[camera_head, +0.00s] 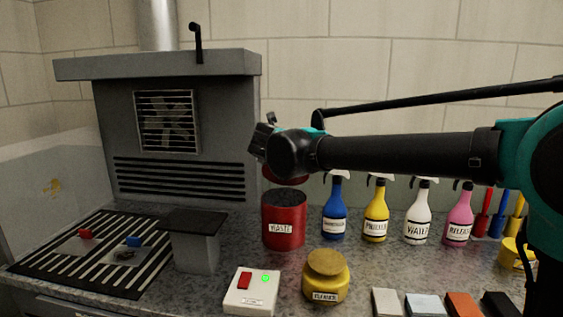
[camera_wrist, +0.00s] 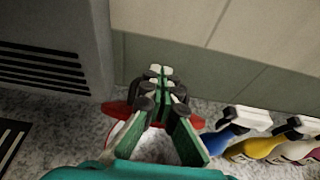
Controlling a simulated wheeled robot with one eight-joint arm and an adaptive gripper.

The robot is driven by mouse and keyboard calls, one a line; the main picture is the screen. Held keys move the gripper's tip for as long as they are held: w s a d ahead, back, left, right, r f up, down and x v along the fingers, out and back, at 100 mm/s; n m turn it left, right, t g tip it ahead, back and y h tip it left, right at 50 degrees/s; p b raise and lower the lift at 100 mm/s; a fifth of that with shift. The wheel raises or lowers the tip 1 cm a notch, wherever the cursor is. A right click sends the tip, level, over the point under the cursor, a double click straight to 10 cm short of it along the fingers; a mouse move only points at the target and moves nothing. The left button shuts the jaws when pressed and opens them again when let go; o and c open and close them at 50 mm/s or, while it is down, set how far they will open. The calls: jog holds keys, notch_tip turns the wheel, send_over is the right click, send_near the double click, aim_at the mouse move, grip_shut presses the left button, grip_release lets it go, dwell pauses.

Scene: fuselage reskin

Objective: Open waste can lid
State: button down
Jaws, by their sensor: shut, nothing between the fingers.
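The red waste can (camera_head: 284,222) stands upright on the counter, with a white WASTE label facing front. A red lid edge (camera_head: 286,181) shows above the can's rim, mostly hidden behind my wrist, so I cannot tell exactly how far it is raised. My gripper (camera_head: 266,128) is above and behind the can's top. In the wrist view my gripper (camera_wrist: 163,75) has its fingertips together with nothing between them. Red parts of the can or lid (camera_wrist: 119,108) show on both sides of the fingers, and the fingers hide the middle.
Blue (camera_head: 335,212), yellow (camera_head: 376,213), white and pink spray bottles stand right of the can. A yellow jar (camera_head: 325,278) and a switch box (camera_head: 252,290) stand in front.

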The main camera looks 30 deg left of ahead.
jog(key=w, duration=0.2)
jog(key=w+a+r, duration=0.1)
jog(key=shift+w+a, duration=0.1)
jog(key=shift+w, duration=0.3)
dwell(1.1)
